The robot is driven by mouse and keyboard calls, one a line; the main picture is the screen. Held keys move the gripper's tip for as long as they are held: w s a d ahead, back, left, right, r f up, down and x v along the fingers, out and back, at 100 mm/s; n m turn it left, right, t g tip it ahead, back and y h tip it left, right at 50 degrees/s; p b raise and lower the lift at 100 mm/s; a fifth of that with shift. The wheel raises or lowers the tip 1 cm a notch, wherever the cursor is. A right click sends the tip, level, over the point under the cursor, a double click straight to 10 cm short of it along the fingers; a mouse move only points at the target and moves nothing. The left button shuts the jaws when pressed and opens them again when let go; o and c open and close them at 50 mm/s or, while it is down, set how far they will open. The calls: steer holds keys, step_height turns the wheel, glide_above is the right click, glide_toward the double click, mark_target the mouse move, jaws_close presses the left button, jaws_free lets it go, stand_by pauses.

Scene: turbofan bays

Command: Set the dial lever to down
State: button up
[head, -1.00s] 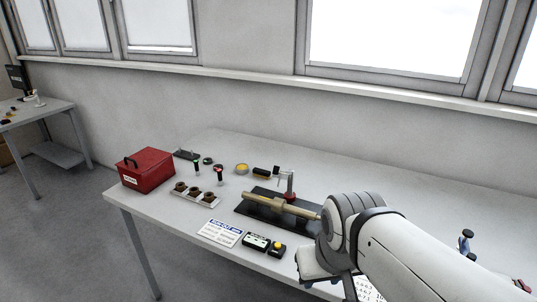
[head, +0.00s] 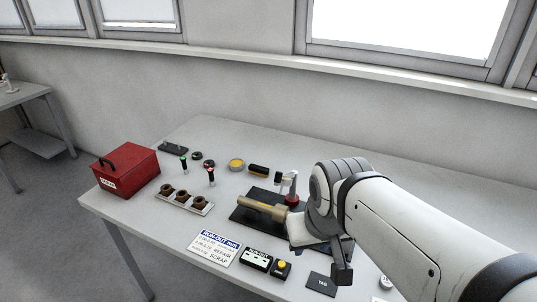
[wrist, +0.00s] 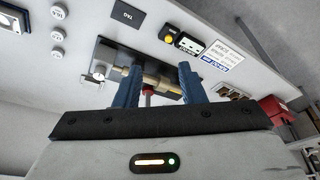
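A small upright stand with a red collar and a pale, dark-faced head (head: 289,183) rises behind the tan shaft (head: 262,207) on a black base plate (head: 243,216). It looks like the dial stand, but its lever is too small to make out. In the wrist view, the shaft (wrist: 160,82) runs across between my fingers, and a red part (wrist: 147,91) shows below it. My gripper (wrist: 157,80) is open, with its two blue fingers apart and nothing between their tips. In the head view, my wrist hides the right part of the fixture.
A red box (head: 127,171), a rack with brown cups (head: 183,199), a run-out card (head: 217,247), a display box (head: 257,259) and a yellow button (head: 282,267) stand left and in front. A dark tag plate (head: 320,283) lies near the front edge.

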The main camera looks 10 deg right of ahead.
steer(key=shift+o, duration=0.4)
steer(key=shift+s+a, duration=0.1)
steer(key=shift+a, duration=0.1)
steer(key=shift+o, duration=0.2)
steer(key=shift+w+r, duration=0.2)
steer(key=shift+w, duration=0.05)
steer(key=r+m+g+y+p, duration=0.2)
steer(key=g+y+p, duration=0.1)
glide_above(280, 173)
steer(key=d, duration=0.2)
steer(key=p+x, duration=0.1)
steer(key=x, duration=0.7)
steer(key=shift+p, duration=0.35)
steer(key=shift+c, duration=0.5)
steer(key=shift+r, duration=0.1)
jaws_close()
